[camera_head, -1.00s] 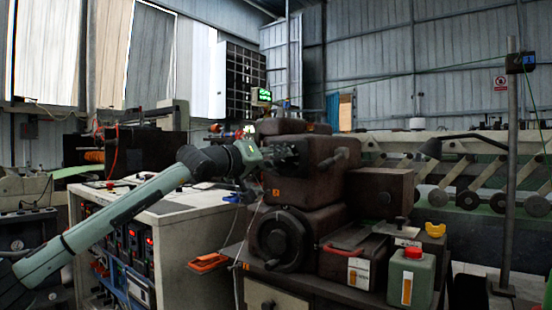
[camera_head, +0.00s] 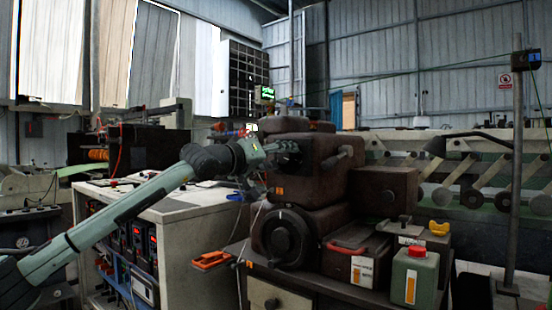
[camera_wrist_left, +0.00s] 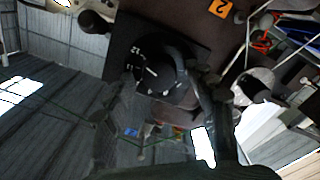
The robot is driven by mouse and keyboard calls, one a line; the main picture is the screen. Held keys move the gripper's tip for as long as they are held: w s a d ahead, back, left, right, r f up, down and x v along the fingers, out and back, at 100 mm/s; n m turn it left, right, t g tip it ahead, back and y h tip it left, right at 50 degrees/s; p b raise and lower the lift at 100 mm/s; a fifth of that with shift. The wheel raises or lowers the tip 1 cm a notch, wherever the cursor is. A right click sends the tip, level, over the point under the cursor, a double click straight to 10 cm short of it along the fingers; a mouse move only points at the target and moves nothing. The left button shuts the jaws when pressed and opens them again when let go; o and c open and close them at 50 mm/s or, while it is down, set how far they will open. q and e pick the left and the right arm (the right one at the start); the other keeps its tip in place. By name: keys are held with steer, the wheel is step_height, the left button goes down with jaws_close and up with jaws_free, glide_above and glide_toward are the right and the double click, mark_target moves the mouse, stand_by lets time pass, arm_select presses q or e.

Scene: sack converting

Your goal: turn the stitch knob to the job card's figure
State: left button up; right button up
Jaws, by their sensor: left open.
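The stitch knob (camera_wrist_left: 160,74) is a round black knob with a white pointer line. It sits on a dark dial plate (camera_wrist_left: 122,45) with small white figures, of which only some show and none reads surely. My left gripper (camera_head: 284,151) is at the upper left side of the brown machine head (camera_head: 308,168), where it hides the knob in the head view. In the left wrist view its open fingers reach toward the knob from below; whether they touch it I cannot tell. I cannot pick out the job card. My right gripper is not in view.
A large black handwheel (camera_head: 284,236) is below my left gripper. A red-capped green container (camera_head: 414,276) and a red-handled box (camera_head: 357,258) stand at the machine's front right. A white-topped cabinet (camera_head: 190,207) is at the left. An orange tag (camera_wrist_left: 220,8) is near the dial.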

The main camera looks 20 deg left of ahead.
arm_select(q)
steer(key=v, duration=1.2)
